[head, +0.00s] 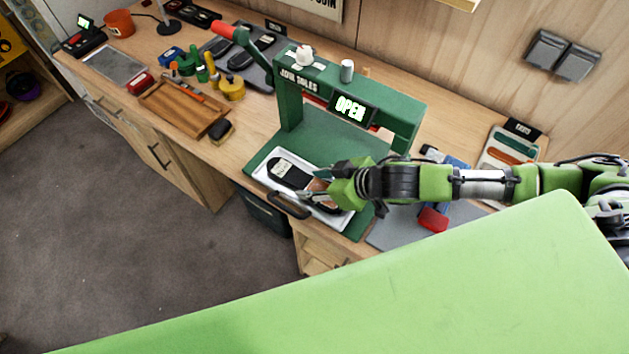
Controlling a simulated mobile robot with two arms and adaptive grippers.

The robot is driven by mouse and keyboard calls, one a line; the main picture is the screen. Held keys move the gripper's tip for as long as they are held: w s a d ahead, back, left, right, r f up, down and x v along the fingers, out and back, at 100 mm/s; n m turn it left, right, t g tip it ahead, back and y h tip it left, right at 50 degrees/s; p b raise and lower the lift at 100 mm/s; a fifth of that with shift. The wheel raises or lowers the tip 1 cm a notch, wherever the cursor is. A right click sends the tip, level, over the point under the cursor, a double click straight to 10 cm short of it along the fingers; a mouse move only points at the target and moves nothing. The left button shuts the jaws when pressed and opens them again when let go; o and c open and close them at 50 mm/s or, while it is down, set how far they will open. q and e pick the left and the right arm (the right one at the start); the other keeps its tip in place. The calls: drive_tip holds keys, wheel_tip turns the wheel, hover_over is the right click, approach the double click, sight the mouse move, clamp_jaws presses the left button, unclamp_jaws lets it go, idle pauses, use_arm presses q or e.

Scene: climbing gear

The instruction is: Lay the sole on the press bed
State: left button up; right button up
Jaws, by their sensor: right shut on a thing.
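The green press (345,108) stands on the bench, with "OPEN" lit on its display. Its pale tray-like bed (343,220) is pulled forward, with a dark handle (289,206) at the front. A dark sole (289,173) with a white patch is over the left part of the bed. My right gripper (330,188) reaches in from the right, low over the bed, shut at the sole's right end. A brown part shows beneath the fingers. The fingers hide some of the contact, and I cannot tell whether the sole touches the bed. My left gripper is out of view.
A red-tipped lever (224,30) sticks out at the press's upper left. A wooden tray (180,110), yellow pots (231,88) and a brush (220,130) are to the left. A red-and-blue object (433,218) lies right of the bed, under my arm.

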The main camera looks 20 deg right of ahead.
drive_tip(key=o, duration=1)
drive_tip(key=shift+f, duration=0.1)
drive_tip(key=shift+c, duration=0.2)
drive_tip(key=shift+r, duration=0.2)
drive_tip(key=b+v, duration=0.1)
drive_tip(key=v, duration=0.5)
drive_tip(key=shift+s+d+b, duration=0.15)
drive_tip(key=shift+b, duration=0.15)
drive_tip(key=shift+s+d+r, duration=0.15)
drive_tip(key=shift+s+r, duration=0.15)
drive_tip(key=shift+r, duration=0.15)
